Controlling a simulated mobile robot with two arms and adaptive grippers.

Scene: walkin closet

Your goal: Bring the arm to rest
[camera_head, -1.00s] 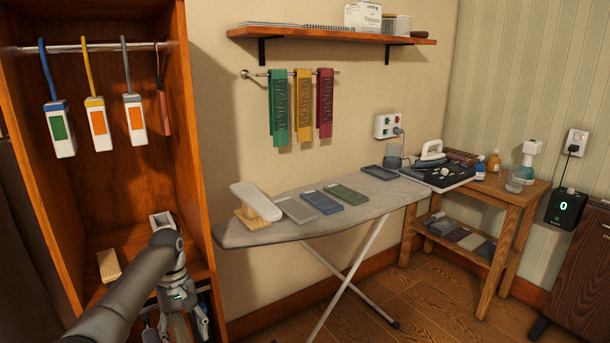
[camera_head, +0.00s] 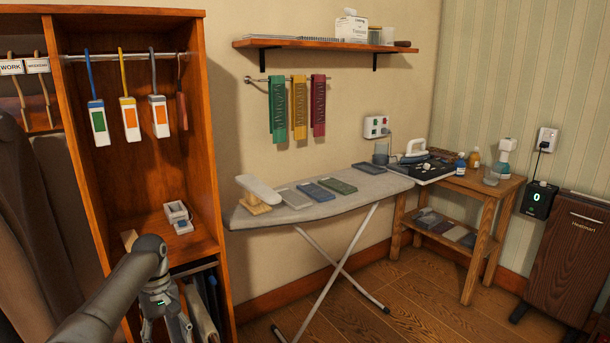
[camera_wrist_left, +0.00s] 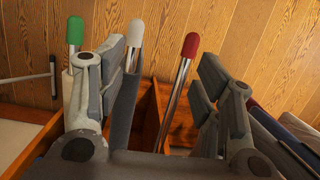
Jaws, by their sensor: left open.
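My left arm comes in from the lower left of the head view, in front of the open wooden closet (camera_head: 212,150). My left gripper (camera_head: 165,325) points down beside the closet's lower part, near the frame's bottom edge. The left wrist view shows its two fingers spread wide (camera_wrist_left: 165,100), with nothing held between them. Rods with a green tip (camera_wrist_left: 75,32), a white tip (camera_wrist_left: 135,32) and a red tip (camera_wrist_left: 190,46) show beyond and between the fingers. My right gripper is in neither view.
A grey ironing board (camera_head: 340,207) stands right of the closet, with a wooden side table (camera_head: 490,187) beyond it. Tagged items (camera_head: 128,118) hang from the closet rail. A small white box (camera_head: 177,212) sits on the closet shelf. Floor (camera_head: 430,310) at the lower right is clear.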

